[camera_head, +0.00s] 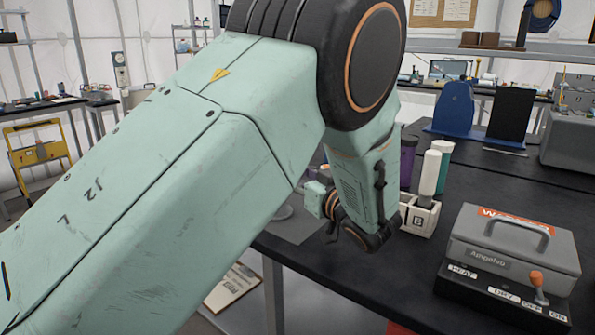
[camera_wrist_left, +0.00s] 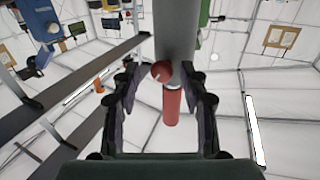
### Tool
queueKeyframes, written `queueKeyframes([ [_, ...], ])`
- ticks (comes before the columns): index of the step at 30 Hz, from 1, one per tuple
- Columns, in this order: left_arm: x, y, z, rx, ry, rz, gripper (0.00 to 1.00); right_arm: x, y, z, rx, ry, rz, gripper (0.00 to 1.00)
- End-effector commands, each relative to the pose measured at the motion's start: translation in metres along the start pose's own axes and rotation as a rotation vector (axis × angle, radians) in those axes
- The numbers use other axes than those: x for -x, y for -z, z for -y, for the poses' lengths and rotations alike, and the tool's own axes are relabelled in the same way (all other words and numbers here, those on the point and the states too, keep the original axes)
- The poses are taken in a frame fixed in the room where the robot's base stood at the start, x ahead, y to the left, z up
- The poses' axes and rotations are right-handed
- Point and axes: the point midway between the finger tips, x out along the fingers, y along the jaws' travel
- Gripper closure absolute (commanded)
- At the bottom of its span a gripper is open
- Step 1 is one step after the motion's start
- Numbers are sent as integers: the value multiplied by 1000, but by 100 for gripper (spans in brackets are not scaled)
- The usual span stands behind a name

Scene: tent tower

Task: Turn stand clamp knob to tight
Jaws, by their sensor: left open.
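In the left wrist view a red clamp knob with a rounded end (camera_wrist_left: 161,71) and a red cylindrical part (camera_wrist_left: 172,107) shows against a grey upright post (camera_wrist_left: 174,32). My left gripper (camera_wrist_left: 163,76) is open, with one finger on each side of the red parts. Gaps show between the fingers and the red parts, so no grip is visible. In the head view my left arm reaches across the middle, and its fingers and the stand clamp cannot be made out there. My right gripper is in neither view.
A black bench carries a white holder (camera_head: 419,217) with bottles, close to my left wrist. A grey hot-box (camera_head: 512,246) with an orange lever (camera_head: 537,280) stands at the right. A blue stand (camera_head: 455,110) is further back. Bare bench (camera_head: 480,178) lies between them.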

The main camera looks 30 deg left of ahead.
Motion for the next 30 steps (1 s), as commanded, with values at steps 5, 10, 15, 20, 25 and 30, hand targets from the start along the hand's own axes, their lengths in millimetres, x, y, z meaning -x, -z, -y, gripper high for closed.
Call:
queueKeyframes([
  [5,1,0,1,0,-1,-1,56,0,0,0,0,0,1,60],
  [10,1,0,1,1,-1,-1,63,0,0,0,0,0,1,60],
  [15,0,0,1,1,-1,-1,77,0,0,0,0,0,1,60],
  [20,0,0,0,1,0,-1,91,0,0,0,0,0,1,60],
  [25,-1,1,-1,1,0,-2,100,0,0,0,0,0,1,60],
  [30,-1,1,-1,-1,-1,-1,100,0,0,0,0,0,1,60],
])
